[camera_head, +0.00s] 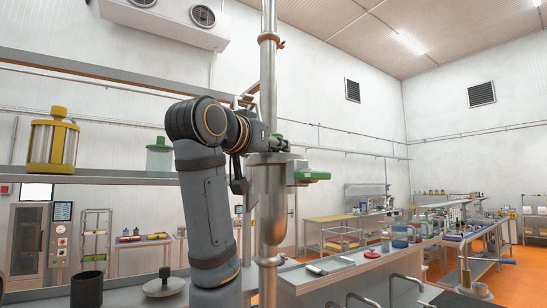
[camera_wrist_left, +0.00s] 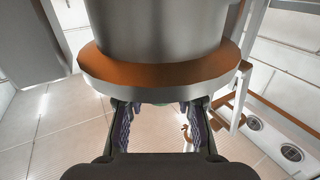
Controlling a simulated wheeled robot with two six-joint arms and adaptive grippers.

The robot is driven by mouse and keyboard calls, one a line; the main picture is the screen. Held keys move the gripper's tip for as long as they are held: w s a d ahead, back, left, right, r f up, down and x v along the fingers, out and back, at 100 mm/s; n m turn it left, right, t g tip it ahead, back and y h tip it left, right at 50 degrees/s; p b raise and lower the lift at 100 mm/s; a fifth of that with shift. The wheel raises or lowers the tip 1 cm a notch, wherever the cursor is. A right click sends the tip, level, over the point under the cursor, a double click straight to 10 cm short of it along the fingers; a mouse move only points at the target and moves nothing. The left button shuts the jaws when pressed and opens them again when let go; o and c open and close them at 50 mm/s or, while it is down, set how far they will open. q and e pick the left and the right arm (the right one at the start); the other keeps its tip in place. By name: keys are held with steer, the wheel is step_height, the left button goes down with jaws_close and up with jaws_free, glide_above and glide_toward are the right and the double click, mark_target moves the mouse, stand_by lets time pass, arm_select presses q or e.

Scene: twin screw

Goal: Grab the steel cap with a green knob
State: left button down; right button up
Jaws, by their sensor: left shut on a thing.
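A steel vessel (camera_head: 270,205) stands upright in the middle of the head view, with a wide rim at its top. Small green parts show at its top (camera_head: 278,140), where the steel cap and knob are mostly hidden by my left gripper. My left gripper (camera_head: 262,143) reaches in from the left at the top of the vessel and is shut on the cap's knob. In the left wrist view, the vessel's steel body and copper-toned rim (camera_wrist_left: 165,84) fill the top, with the fingers (camera_wrist_left: 157,118) on either side just at the rim. My right gripper is not in view.
A grey lid with a dark knob (camera_head: 163,286) and a black cup (camera_head: 87,289) stand on the lower left counter. A yellow canister (camera_head: 53,142) stands on the shelf.

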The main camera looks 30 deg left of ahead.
arm_select(q)
steer(key=shift+w+r, duration=0.15)
steer(key=shift+r, duration=0.35)
step_height(320, 180, up, 8)
steer(key=shift+r, duration=0.5)
